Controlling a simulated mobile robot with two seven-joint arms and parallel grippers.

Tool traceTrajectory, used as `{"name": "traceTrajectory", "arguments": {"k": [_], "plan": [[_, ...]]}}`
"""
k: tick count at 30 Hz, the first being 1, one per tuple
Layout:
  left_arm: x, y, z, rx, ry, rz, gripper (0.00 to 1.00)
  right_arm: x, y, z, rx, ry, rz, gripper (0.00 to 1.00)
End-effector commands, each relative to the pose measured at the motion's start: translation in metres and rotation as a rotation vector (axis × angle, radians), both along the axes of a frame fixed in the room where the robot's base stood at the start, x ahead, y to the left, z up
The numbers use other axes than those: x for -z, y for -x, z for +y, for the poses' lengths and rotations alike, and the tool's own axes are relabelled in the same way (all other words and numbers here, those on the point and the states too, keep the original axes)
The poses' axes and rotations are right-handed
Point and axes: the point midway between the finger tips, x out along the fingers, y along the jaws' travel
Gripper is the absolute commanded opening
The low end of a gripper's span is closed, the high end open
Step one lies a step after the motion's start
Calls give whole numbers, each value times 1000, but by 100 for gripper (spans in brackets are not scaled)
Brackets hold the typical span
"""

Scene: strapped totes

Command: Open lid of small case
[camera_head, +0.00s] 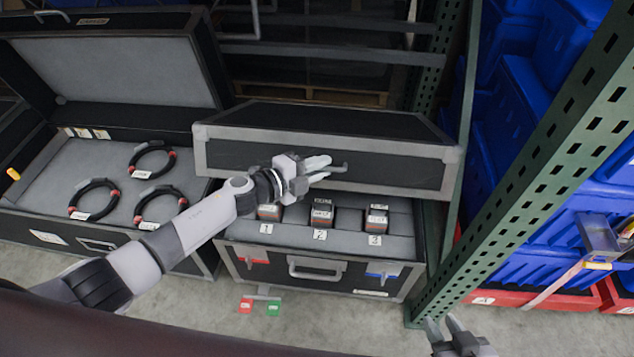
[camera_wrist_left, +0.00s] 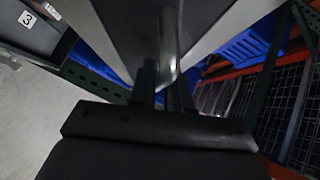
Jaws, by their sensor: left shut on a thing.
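The small case (camera_head: 318,286) stands on the floor in the middle of the head view, with a handle and latches on its front. Its lid (camera_head: 400,172) is raised above the base, so the inside shows. Several dark blocks stand in the grey interior behind labels 1, 2 and 3. My left gripper (camera_head: 322,170) is at the lid's front face and shut on the lid's handle (camera_head: 340,168). In the left wrist view the fingers (camera_wrist_left: 160,95) close around a grey bar. My right gripper (camera_head: 440,330) is at the bottom edge, away from the case; its two fingertips are apart.
A larger open case (camera_head: 100,165) with several black cable rings stands at the left. A green rack post (camera_head: 530,165) rises close to the right of the small case. Blue totes (camera_head: 510,110) with straps are stacked beyond it. Red and green tags (camera_head: 259,307) lie on the floor.

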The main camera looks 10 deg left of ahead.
Motion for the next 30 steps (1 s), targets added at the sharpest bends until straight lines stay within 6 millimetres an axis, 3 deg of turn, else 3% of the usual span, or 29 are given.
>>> {"name": "traceTrajectory", "arguments": {"k": [3,9,26,27,28,30], "plan": [[-21,-15,1,-2,-2,-3,0,-12,0,1,-2,-1,0,35],[-37,-30,1,-2,-1,0,0,-19,0,1,-2,-2,0,35],[-43,-37,1,-2,-2,1,0,-21,0,1,-6,0,0,35],[-43,-37,1,-2,-2,1,24,-21,0,1,-6,0,0,35],[-43,-37,1,-2,-2,1,33,-21,0,1,-6,0,0,35],[-43,-37,1,-2,-1,2,36,-21,0,1,-6,0,0,35]]}}
